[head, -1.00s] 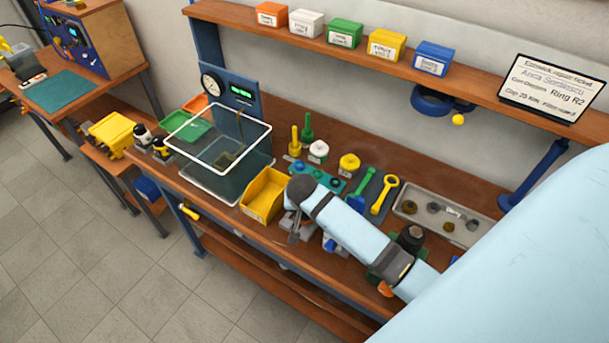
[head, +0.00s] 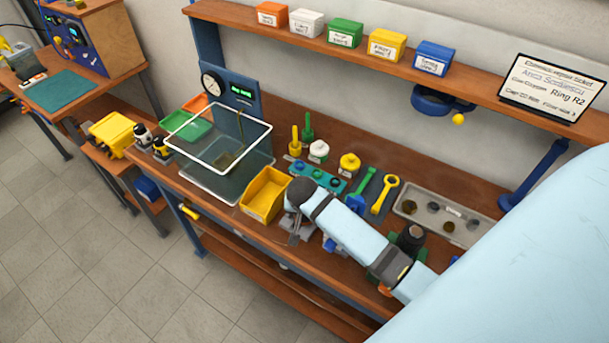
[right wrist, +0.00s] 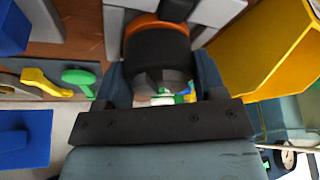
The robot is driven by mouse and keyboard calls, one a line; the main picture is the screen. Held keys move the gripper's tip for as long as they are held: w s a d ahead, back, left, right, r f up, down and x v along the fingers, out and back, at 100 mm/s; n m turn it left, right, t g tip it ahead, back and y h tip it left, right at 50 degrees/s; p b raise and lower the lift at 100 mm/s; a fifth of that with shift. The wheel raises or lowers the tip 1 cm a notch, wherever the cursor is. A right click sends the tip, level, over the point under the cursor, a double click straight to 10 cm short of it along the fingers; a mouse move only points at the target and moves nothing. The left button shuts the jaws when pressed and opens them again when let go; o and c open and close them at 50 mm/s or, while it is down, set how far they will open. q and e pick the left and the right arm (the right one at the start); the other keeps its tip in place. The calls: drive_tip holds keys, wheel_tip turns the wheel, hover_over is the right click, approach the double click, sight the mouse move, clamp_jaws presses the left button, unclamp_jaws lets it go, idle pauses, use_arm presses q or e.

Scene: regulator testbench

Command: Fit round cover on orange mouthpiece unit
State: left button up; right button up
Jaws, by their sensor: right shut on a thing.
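In the right wrist view my right gripper (right wrist: 163,78) is shut on a dark round piece (right wrist: 157,52), which looks like the round cover, with a finger on each side. An orange rim (right wrist: 148,25) shows directly beyond the dark piece, apparently part of the orange mouthpiece unit. I cannot tell whether the cover is fully seated on it. Grey fixture blocks (right wrist: 217,12) stand around the orange rim. In the head view my right gripper (head: 294,232) is low over the bench beside the yellow bin, and my arm mostly hides the unit. My left gripper is not in view.
The yellow bin (head: 264,194) stands close left of the right gripper. A clear tank (head: 219,145) is beyond it. A green tool (head: 362,187) and a yellow tool (head: 385,194) lie behind my arm. A grey tray (head: 463,232) with small parts is farther right.

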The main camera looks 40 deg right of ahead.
drive_tip(key=o, duration=1.1)
drive_tip(key=shift+r, duration=4.05)
